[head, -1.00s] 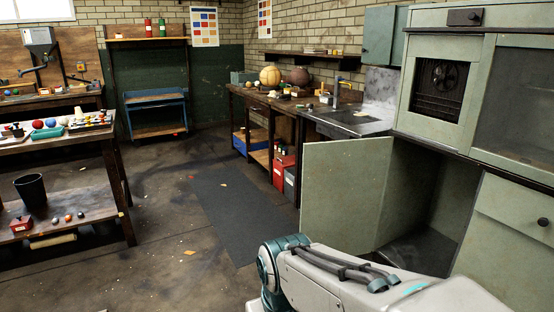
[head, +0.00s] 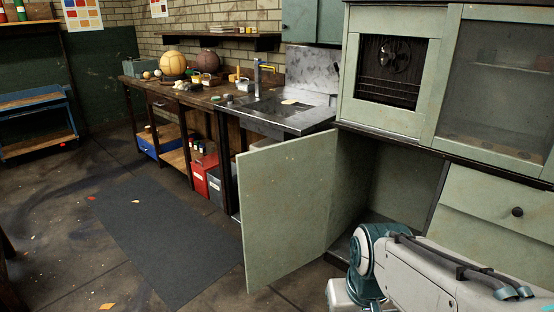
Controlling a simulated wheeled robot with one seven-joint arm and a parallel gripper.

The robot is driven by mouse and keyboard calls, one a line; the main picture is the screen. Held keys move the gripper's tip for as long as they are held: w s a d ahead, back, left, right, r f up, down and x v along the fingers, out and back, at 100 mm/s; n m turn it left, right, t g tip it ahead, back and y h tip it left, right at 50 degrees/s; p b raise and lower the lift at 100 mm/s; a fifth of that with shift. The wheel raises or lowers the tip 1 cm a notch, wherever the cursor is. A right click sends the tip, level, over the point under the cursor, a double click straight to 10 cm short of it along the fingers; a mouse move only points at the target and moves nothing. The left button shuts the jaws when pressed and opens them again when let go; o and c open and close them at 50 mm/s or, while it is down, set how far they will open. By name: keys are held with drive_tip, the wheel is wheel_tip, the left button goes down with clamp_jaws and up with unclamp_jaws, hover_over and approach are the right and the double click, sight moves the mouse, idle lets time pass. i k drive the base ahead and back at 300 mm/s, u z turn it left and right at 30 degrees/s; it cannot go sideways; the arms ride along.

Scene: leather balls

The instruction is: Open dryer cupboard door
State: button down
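The dryer cupboard is the pale green unit at the right of the head view. Its lower door (head: 290,212) stands wide open, swung out to the left. The lower compartment (head: 390,185) behind it looks dark and empty where I can see in. Above it is a panel with a fan behind a grille (head: 388,72). My arm reaches in from the bottom right, in front of the open compartment. My gripper is not visible; the arm's end runs below the bottom edge of the view.
A mesh-fronted panel (head: 503,95) and a closed drawer with a dark knob (head: 517,212) are at the right. A metal sink (head: 285,110) and a workbench (head: 150,92) stand behind the door. A dark mat (head: 165,240) lies on mostly clear floor to the left.

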sight(284, 188)
drive_tip(key=z, duration=0.05)
drive_tip(key=i, duration=1.5)
drive_tip(key=u, duration=0.45)
